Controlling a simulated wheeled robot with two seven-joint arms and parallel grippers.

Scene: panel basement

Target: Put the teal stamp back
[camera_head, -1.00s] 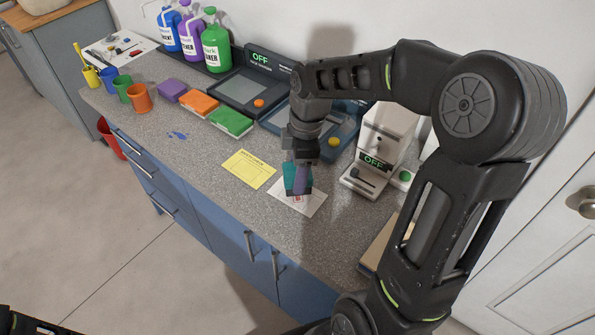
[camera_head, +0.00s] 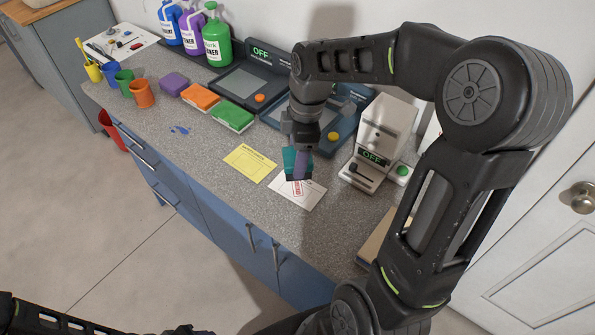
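The teal stamp (camera_head: 290,160) is in my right gripper (camera_head: 299,154), above the right half of the counter. A purplish strip shows across the middle of the teal, and its dark underside is at the bottom. My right gripper points down and is shut on the stamp. Below it lies a white card (camera_head: 309,196) with a red printed mark, partly hidden by the stamp. I cannot tell whether the stamp's lower edge is clear of the card. My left arm shows only at the bottom left edge; its gripper's fingers cannot be made out.
A yellow card (camera_head: 249,164) lies left of the white card. Green (camera_head: 232,117), orange (camera_head: 200,97) and purple (camera_head: 174,84) pads line the counter. A white device marked OFF (camera_head: 374,155) stands close at right. Cups and bottles stand at the back left. The counter's front is mostly clear.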

